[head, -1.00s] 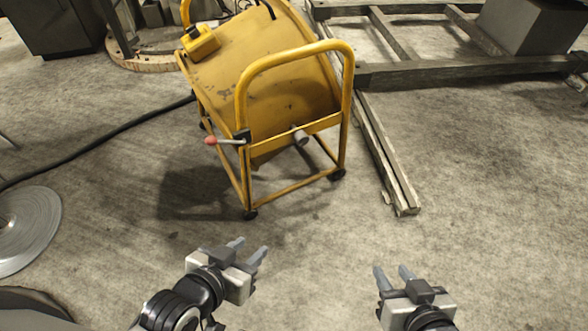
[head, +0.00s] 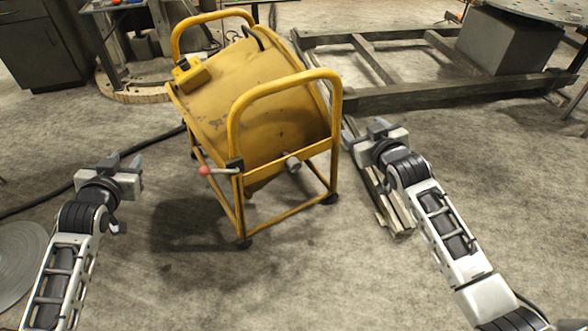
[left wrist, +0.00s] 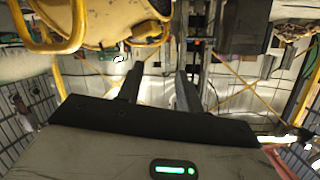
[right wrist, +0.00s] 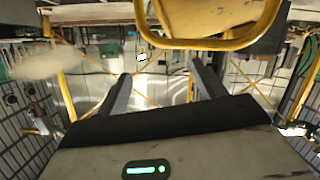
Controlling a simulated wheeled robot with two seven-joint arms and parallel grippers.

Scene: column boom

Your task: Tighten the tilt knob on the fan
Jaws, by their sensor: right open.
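The yellow drum fan (head: 265,110) stands tilted in a tubular frame in the middle of the head view. A lever with a red ball tip (head: 217,171) and a grey round knob (head: 293,163) sit on its front crossbar; I cannot tell which is the tilt knob. My left gripper (head: 126,160) is open and empty, left of the fan and apart from it. My right gripper (head: 364,127) is open and empty, just right of the frame. The fan also shows in the left wrist view (left wrist: 110,18) and right wrist view (right wrist: 195,15).
Wooden beams (head: 400,212) lie on the floor under my right arm. A black cable (head: 40,206) runs along the floor at left, near a metal disc (head: 18,265). The floor before the fan is clear.

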